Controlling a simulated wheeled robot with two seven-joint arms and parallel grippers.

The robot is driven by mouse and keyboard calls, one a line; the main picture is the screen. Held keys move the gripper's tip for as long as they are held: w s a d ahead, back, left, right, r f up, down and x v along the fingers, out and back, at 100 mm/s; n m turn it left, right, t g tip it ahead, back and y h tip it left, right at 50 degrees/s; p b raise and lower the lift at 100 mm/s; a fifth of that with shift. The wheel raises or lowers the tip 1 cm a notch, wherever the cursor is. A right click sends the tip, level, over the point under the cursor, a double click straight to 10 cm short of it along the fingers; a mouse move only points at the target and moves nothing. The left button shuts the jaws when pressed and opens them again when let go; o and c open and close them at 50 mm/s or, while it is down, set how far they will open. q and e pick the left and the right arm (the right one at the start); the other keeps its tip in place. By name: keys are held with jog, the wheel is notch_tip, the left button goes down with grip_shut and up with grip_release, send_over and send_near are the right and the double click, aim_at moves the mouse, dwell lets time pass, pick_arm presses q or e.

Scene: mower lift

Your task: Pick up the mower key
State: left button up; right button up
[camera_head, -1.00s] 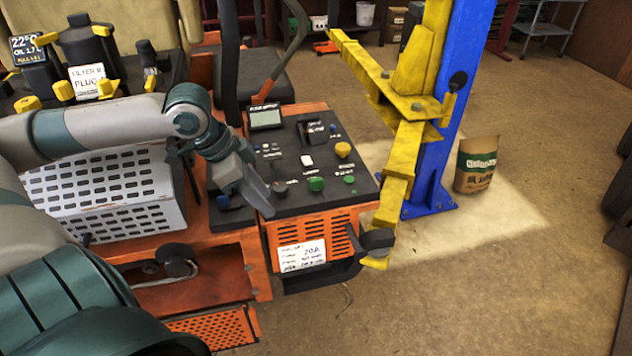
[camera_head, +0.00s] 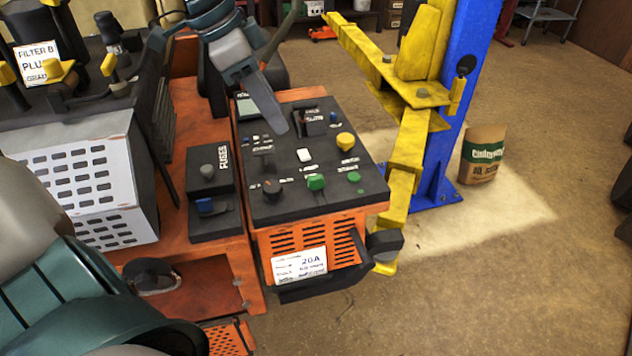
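The black control panel (camera_head: 318,190) of the orange mower is in the middle of the head view, with several knobs and buttons. A dark round knob (camera_head: 271,188) sits at its front left, beside a green button (camera_head: 316,182). I cannot tell which part is the mower key, and no key shows clearly. My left gripper (camera_head: 276,122) is above the far left part of the panel, pointing down and to the right. Its fingers overlap in this view, so the gap between them and anything held are hidden. My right gripper is not in view.
A yellow lift arm (camera_head: 408,165) and blue post (camera_head: 455,110) stand close to the panel's right. A fuse box (camera_head: 208,170) and a white perforated cover (camera_head: 75,175) lie to its left. A paper sack (camera_head: 483,155) stands on open floor at right.

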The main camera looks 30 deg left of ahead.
pick_arm(q)
jog(key=p+x, duration=0.1)
jog(key=x, duration=1.1)
jog(key=shift+a+f, duration=0.1)
jog(key=shift+f, duration=0.1)
jog(key=shift+f, duration=0.1)
dwell(0.4)
